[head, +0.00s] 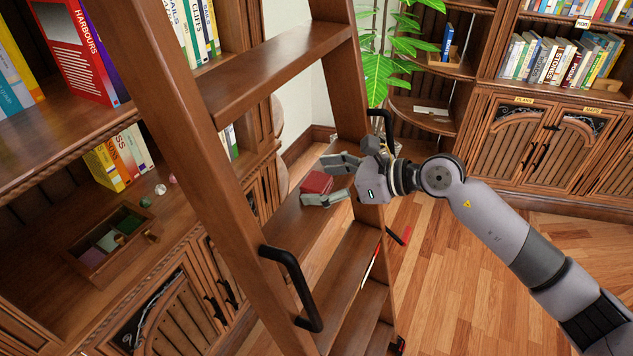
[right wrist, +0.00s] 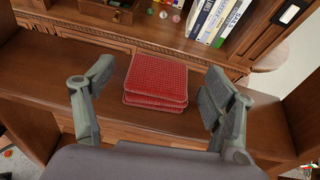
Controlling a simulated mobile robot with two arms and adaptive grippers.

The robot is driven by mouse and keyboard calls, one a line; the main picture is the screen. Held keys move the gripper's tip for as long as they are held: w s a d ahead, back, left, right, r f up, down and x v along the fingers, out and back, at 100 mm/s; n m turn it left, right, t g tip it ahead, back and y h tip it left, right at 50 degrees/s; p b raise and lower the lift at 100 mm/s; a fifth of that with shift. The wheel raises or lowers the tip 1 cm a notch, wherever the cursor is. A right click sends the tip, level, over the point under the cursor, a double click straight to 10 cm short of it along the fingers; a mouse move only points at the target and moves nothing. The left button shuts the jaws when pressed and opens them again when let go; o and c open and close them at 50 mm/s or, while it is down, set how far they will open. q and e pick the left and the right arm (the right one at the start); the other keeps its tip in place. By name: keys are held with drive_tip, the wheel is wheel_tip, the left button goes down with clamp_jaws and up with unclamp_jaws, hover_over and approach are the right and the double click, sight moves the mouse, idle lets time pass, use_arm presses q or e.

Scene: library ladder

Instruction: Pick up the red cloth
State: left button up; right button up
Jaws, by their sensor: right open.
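The red cloth (head: 316,182) is a small folded stack lying on a step of the wooden ladder (head: 285,225). It also shows in the right wrist view (right wrist: 157,78), with its layers visible at the near edge. My right gripper (head: 326,180) is open at the step, with its fingers on either side of the cloth. In the right wrist view the fingers (right wrist: 160,98) stand left and right of the cloth, with a gap on both sides and not touching it. My left gripper is not in view.
The ladder's side rails and black handle (head: 292,285) stand close by. A bookshelf with books (head: 75,50) and an open drawer (head: 112,240) is at left. A plant (head: 392,65) and cabinets (head: 545,145) stand behind.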

drive_tip(key=shift+c, duration=0.4)
drive_tip(key=c, duration=1.2)
